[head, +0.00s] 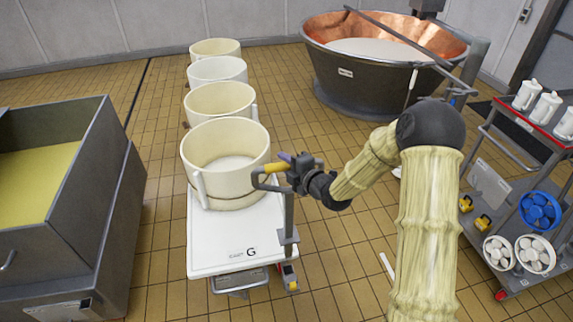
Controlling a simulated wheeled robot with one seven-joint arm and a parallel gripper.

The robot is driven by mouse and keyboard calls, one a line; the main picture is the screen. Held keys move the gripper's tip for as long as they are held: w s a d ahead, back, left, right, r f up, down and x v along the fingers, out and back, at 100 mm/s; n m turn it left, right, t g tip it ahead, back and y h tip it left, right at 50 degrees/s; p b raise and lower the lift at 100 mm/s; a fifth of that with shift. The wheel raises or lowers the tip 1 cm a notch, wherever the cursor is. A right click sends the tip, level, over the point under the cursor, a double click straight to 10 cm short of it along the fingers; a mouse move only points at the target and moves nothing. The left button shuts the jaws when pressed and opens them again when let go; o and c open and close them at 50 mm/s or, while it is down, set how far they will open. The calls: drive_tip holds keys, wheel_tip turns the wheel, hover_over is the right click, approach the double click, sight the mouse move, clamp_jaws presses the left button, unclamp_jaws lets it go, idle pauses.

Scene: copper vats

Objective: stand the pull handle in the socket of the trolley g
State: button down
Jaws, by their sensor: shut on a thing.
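The trolley g (215,258) is a white flat cart marked with a G, standing left of my arm. The pull handle (289,215) is a grey bar with a bent top and a yellow grip (276,168). My gripper (284,164) is shut on the pull handle at its top, just right of the large cream tub. The bar hangs down roughly upright. Its lower end meets the dark socket bracket (288,238) at the trolley's right front edge in the picture. I cannot tell whether the end is inside the socket or in front of it.
A cream tub (224,150) stands on the trolley, with several more tubs in a row behind. A steel vat with yellow content (70,225) stands left, a copper vat (345,80) behind. A rack (520,275) with jugs stands right.

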sight(285, 200)
drive_tip(key=shift+w+r, duration=0.2)
drive_tip(key=shift+s+a, duration=0.1)
drive_tip(key=shift+s, duration=0.1)
wheel_tip(285, 200, down, 9)
drive_tip(key=b, duration=0.2)
drive_tip(key=shift+f+b, duration=0.2)
drive_tip(key=shift+b, duration=0.15)
idle(1.1)
drive_tip(key=shift+w, duration=0.1)
idle(0.4)
drive_tip(key=shift+f+b, duration=3.9)
drive_tip(key=shift+b, duration=0.3)
idle(0.7)
